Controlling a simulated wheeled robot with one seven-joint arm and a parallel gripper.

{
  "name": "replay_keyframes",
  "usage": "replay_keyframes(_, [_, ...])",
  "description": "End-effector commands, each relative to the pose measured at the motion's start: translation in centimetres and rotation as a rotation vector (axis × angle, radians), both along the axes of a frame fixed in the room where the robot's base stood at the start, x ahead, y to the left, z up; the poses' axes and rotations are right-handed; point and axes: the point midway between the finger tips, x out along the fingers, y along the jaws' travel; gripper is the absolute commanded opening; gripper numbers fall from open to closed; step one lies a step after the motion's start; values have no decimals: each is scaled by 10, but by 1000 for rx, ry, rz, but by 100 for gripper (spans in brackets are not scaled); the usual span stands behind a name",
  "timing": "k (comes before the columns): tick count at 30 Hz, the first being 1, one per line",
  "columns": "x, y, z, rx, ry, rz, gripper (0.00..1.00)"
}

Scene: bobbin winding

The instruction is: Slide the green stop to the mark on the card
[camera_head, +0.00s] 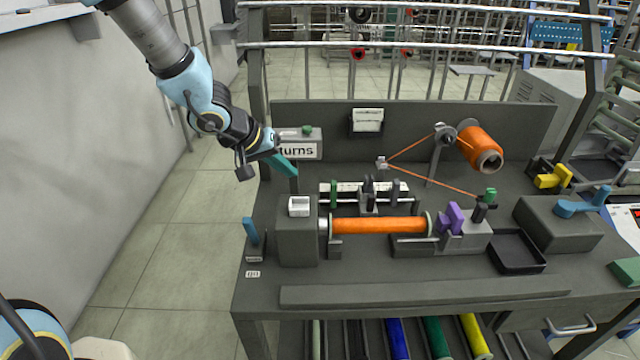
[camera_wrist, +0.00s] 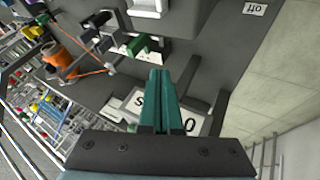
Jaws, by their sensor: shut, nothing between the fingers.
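The green stop (camera_head: 334,194) stands near the left end of the white scale strip (camera_head: 349,187) behind the orange bobbin. In the wrist view the green stop (camera_wrist: 138,45) shows beyond my fingertips. A small white card (camera_head: 367,121) hangs on the back panel; any mark on it is too small to read. My gripper (camera_head: 293,172) has teal fingers, pressed together and empty. It hangs left of the stop, in front of the "turns" box, apart from the stop. The closed fingers (camera_wrist: 160,72) also show in the wrist view, partly covering the "turns" sign.
The "turns" box (camera_head: 302,147) is close behind my gripper. Dark posts (camera_head: 369,195) stand on the scale's middle. The orange bobbin (camera_head: 380,225), purple block (camera_head: 451,219) and blue lever (camera_head: 250,232) lie in front. Orange thread runs from the spool (camera_head: 480,146) on the right.

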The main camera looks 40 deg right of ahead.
Motion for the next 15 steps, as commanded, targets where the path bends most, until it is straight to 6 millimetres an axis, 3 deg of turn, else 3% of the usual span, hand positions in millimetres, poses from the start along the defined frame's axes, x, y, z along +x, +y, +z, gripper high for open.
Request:
replay_keyframes(1, [-2, -6, -14, 1, 1, -3, 0])
replay_keyframes(10, [-1, -43, -63, 4, -1, -2, 0])
replay_keyframes(15, [-14, -62, -64, 2, -4, -1, 0])
